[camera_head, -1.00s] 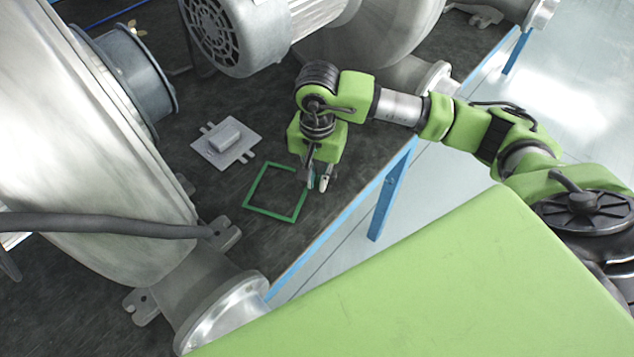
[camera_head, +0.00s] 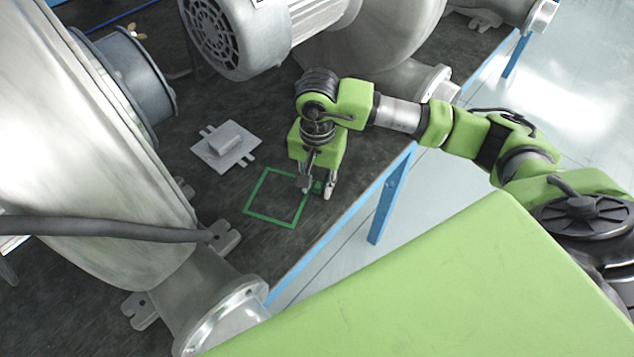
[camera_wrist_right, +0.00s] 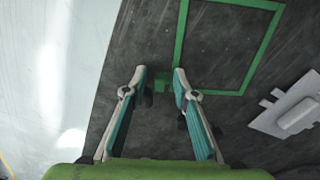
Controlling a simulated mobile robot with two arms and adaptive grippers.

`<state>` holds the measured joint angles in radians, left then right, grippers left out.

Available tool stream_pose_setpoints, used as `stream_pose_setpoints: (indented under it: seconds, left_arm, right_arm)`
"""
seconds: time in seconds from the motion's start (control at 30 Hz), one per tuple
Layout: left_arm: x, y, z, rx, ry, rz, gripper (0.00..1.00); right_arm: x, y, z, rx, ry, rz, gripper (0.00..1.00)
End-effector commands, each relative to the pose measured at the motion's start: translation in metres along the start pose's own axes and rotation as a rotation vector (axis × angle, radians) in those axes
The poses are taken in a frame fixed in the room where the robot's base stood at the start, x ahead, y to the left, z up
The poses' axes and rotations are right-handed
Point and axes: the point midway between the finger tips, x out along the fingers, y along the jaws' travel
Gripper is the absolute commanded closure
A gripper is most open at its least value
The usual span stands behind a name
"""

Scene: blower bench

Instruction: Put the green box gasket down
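The green box gasket (camera_head: 270,219), a thin square frame, lies flat on the dark bench top in the head view. My right gripper (camera_head: 317,192) is over its right side, fingers pointing down. In the right wrist view the gasket (camera_wrist_right: 181,40) shows ahead of the fingers. The right gripper (camera_wrist_right: 160,77) is open there, with a small green tab of the gasket between the fingertips and a gap on either side. My left gripper is not in view.
A grey plate with a raised block (camera_head: 224,147) lies behind the gasket, up and left. A large metal blower housing (camera_head: 75,150) stands at the left, and a motor (camera_head: 237,35) at the back. The bench's blue front edge (camera_head: 340,222) is close on the right.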

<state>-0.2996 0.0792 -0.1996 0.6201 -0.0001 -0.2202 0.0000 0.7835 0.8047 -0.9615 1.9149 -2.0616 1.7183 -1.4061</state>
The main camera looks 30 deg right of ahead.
Motion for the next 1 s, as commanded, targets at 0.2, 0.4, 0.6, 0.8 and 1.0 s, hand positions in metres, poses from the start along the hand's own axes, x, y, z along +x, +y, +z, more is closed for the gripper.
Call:
stream_pose_setpoints:
  seconds: [0.2,0.4,0.6,0.8,1.0]
  left_arm:
    - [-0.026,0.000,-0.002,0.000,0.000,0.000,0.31]
    - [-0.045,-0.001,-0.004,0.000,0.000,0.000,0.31]
    - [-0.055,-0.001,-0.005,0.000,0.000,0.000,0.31]
    - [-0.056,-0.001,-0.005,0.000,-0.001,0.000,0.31]
    - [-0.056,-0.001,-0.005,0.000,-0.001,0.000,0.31]
  right_arm:
    - [-0.049,-0.001,-0.001,-0.001,0.003,-0.003,0.74]
    - [-0.091,-0.001,-0.001,-0.001,0.002,-0.003,0.74]
    - [-0.116,0.000,0.000,0.000,0.001,-0.001,0.74]
    - [-0.121,0.000,0.000,0.001,0.000,0.000,0.74]
    - [-0.120,0.000,0.000,0.000,0.000,0.000,0.74]
